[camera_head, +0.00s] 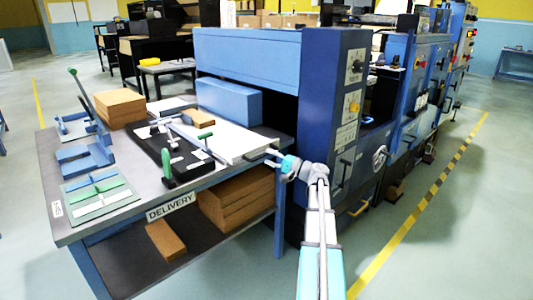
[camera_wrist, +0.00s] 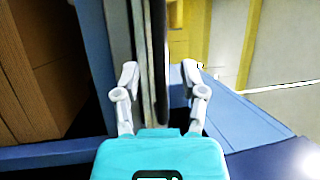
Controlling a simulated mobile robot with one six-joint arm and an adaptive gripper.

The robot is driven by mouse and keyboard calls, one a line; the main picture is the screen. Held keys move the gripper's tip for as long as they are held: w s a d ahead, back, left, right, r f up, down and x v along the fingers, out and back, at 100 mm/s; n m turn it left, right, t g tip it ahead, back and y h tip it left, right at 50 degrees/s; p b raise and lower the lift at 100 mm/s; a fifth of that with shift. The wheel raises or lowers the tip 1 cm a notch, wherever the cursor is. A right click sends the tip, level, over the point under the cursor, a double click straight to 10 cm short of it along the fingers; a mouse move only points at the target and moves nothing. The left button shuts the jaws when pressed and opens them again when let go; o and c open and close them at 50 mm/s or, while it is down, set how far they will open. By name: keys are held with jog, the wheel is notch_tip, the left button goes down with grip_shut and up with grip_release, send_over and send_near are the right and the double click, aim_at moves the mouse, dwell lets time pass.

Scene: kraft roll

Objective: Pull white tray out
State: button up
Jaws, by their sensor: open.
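The white tray (camera_head: 228,141) lies flat on the delivery table (camera_head: 215,178), a flat white slab beside the black board. Its back part runs in by the blue box under the machine. My gripper (camera_head: 270,157) is at the tray's front right corner, its fingers pointing left toward it. In the wrist view my gripper (camera_wrist: 159,82) is open, with a finger on each side of a narrow pale and dark edge. I cannot tell whether this edge is the tray or the tabletop, or whether the fingers touch it.
A black board (camera_head: 180,153) with green-handled tools lies left of the tray. The blue machine (camera_head: 333,105) stands close behind my gripper. The floor (camera_head: 240,275) in front of the table is clear.

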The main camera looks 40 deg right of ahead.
jog(key=shift+x, duration=1.35)
grip_shut()
